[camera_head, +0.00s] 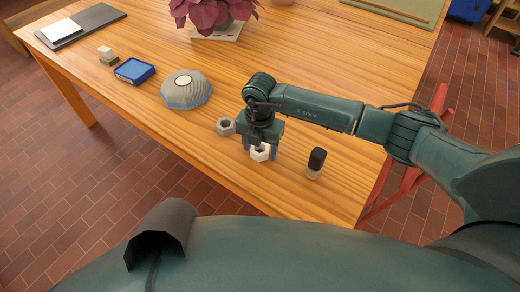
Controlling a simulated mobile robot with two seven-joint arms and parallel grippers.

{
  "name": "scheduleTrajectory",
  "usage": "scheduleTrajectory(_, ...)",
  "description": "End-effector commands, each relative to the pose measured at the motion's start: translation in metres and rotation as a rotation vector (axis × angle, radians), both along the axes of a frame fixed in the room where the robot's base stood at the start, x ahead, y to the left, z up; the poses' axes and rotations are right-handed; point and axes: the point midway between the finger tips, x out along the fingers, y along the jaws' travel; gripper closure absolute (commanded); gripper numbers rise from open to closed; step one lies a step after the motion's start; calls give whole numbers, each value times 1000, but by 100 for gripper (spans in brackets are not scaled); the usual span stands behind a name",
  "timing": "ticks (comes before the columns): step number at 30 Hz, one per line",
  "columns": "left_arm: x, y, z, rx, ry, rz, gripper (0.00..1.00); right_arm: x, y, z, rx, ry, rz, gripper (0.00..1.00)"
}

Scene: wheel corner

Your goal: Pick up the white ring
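The white ring (259,153) is a small, faceted, nut-like ring on the wooden table, near its front edge. My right gripper (261,149) comes down from above with its fingers on either side of the white ring. The fingers are apart; I cannot tell whether they touch it. A similar grey ring (226,127) lies just to the left of the gripper. My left gripper is not in view.
The wooden table (310,90) also bears a small black-capped bottle (316,162) right of the gripper, a grey faceted bowl-like object (186,90), a blue tray (134,71), small blocks (107,54) and a red-leaved plant (214,14).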

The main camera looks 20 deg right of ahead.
Motion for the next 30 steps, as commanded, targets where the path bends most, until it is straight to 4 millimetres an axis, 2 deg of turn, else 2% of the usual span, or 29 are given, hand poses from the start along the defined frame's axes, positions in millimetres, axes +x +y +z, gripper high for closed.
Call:
scheduleTrajectory(1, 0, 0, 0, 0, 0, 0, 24, 0, 0, 0, 0, 0, 0, 44)
scheduleTrajectory(13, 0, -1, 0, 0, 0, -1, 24, 0, 0, 1, 1, -1, -1, 76)
scheduleTrajectory(20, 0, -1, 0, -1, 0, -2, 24, 1, 0, 3, 0, -1, -1, 76)
scheduleTrajectory(23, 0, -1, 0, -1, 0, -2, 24, 1, 0, 12, 2, -3, -1, 76)
scheduleTrajectory(30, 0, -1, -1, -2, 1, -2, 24, 1, 0, 59, 1, -6, 1, 76)
